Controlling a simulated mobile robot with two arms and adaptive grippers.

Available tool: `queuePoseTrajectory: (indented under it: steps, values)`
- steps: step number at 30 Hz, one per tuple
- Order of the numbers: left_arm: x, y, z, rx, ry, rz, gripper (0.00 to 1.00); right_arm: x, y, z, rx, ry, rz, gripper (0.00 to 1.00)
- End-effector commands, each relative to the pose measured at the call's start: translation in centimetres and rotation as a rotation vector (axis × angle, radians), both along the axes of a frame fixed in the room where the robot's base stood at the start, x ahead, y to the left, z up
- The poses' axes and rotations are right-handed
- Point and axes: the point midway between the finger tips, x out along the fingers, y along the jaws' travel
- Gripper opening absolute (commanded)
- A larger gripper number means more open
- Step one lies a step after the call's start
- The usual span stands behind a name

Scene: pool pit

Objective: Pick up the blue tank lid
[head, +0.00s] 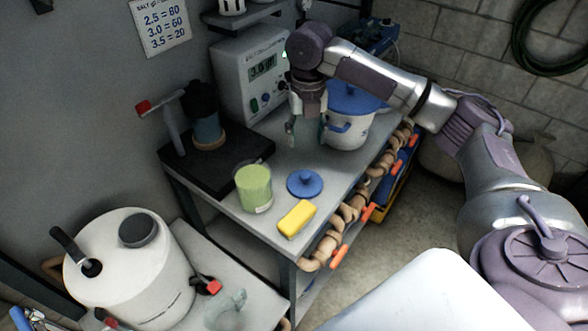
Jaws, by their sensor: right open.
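A small round blue lid (304,184) with a knob lies flat on the grey bench top, between a green cup and a yellow block. A larger blue lid (352,98) sits on a white tank (348,130) with a blue handle, further back on the bench. I cannot tell which one is the tank lid meant. My right gripper (305,138) points down, open and empty, just left of the white tank and behind the small lid. My arm hides part of the tank's lid. My left gripper is not in view.
The green cup (254,187) and yellow block (297,218) stand close to the small lid. A white box with a display (252,75) is behind my gripper. A dark board (205,165) lies at left. A large white vessel (135,270) stands at lower left.

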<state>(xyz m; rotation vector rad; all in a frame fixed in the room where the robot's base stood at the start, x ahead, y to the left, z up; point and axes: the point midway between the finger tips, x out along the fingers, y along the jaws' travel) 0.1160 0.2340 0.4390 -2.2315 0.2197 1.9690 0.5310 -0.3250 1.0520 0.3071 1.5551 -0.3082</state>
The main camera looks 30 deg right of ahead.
Motion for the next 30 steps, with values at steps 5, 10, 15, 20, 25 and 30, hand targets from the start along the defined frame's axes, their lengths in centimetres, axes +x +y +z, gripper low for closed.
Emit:
queuePoseTrajectory:
  steps: [5, 10, 15, 20, 25, 30]
  values:
    - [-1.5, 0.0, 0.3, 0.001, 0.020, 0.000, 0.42, -0.2, -0.1, -2.6, -0.001, 0.007, -0.001, 0.57]
    - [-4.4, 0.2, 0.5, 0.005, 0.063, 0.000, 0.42, -0.2, 0.0, -6.0, -0.002, 0.006, 0.000, 0.57]
    - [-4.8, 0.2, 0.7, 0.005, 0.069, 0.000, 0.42, -0.1, 0.0, -8.1, -0.001, 0.004, 0.000, 0.57]
    - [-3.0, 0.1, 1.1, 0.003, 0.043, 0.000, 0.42, 0.0, 0.0, -9.0, -0.001, 0.002, -0.001, 0.57]
    - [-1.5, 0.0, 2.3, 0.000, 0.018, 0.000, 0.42, 0.2, 0.1, -11.5, -0.001, 0.005, -0.001, 0.57]
    - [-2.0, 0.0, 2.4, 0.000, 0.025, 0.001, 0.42, 0.2, 0.1, -13.4, -0.001, 0.003, 0.000, 0.57]
